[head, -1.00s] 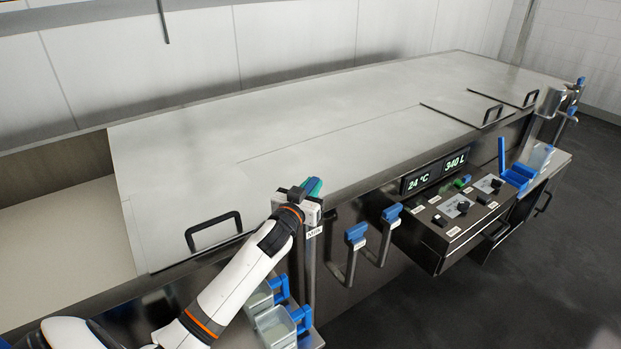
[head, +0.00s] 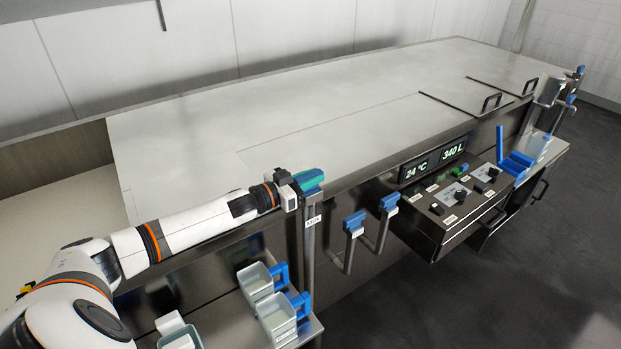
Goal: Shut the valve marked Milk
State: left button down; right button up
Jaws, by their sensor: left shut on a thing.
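The valve marked Milk stands at the front edge of the vat, with a white Milk label (head: 313,221) on its upright steel pipe (head: 309,255). Its blue-green handle (head: 310,180) shows at the top of the pipe, just right of my gripper. My left gripper (head: 296,188) is shut on this handle, and its fingers hide part of it. My left arm comes in from the left, across the vat's near corner. My right gripper is not in view.
Two blue-handled pipes (head: 354,224) and (head: 389,204) stand right of the valve. A control box (head: 440,228) juts out farther right, below a display (head: 433,160). Blue-handled scoops (head: 276,312) sit on a low shelf under my arm. The floor at right is clear.

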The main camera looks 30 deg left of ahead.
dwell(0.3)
pick_arm(q)
jog(key=c, duration=1.3)
grip_release()
jog(key=p+v, duration=0.6)
jog(key=v, duration=0.6)
jog(key=shift+p, duration=0.35)
jog(key=shift+w, duration=0.1)
